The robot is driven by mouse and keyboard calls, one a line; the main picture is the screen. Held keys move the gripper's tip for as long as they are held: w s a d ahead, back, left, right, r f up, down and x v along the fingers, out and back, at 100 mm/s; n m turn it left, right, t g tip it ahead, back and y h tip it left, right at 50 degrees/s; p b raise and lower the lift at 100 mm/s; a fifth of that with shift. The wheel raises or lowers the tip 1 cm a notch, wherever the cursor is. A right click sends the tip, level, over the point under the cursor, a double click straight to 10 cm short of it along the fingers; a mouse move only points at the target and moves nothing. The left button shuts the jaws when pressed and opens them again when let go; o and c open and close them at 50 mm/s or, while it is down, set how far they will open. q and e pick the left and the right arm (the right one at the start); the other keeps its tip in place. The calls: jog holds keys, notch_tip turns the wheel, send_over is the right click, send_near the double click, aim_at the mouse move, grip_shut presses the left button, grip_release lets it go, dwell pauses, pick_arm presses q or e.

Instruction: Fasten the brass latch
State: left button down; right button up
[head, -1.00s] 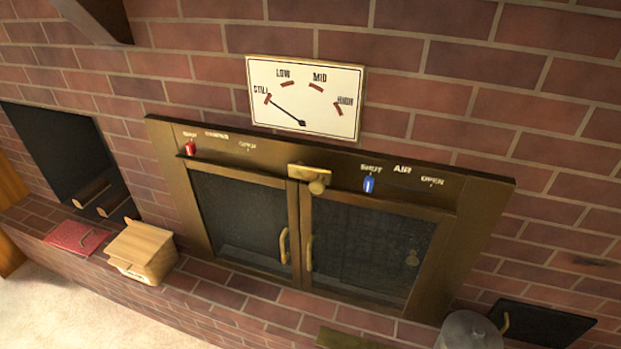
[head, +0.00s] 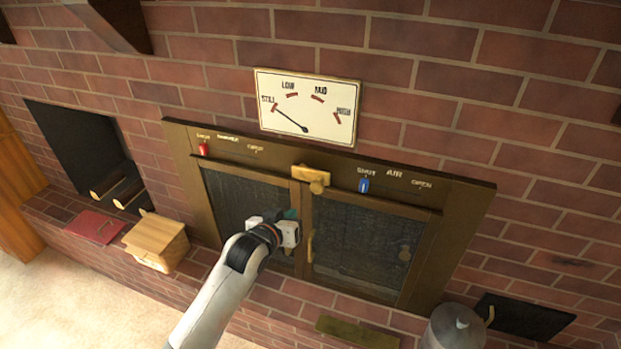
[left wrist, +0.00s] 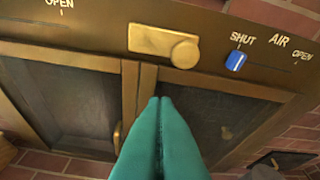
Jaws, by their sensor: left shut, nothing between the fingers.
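The brass latch (head: 307,174) sits on the top frame of the fireplace, above the seam between the two glass doors. It is a short flat plate with a round knob at its lower right. In the left wrist view the latch (left wrist: 152,40) lies above my fingertips, with the knob at its right end. Both doors, left (head: 231,196) and right (head: 350,240), look shut. My left gripper (head: 291,214) is in front of the left door, below the latch and apart from it. Its teal fingers (left wrist: 160,100) are shut and empty. My right gripper is not in view.
A red slider (head: 203,149) and a blue slider (head: 363,185) flank the latch on the frame. A gauge (head: 306,106) hangs above. A wooden box (head: 156,242), a red book-like item (head: 93,227) and a grey lidded container (head: 455,328) stand on the brick ledge.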

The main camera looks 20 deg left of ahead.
pick_arm(q)
notch_tip(320, 180, up, 11)
jog(key=s+t, duration=0.1)
jog(key=shift+d+t, duration=0.35)
jog(key=shift+t, duration=0.05)
jog(key=shift+f, duration=0.1)
jog(key=w+d+f+p, duration=0.1)
jog(key=w+f+p, duration=0.1)
jog(key=w+f, duration=0.4)
jog(key=shift+d+r+p+x, duration=0.2)
jog(key=shift+d+p+x, duration=0.15)
jog(key=shift+x, duration=1.4)
jog(key=shift+w, duration=0.1)
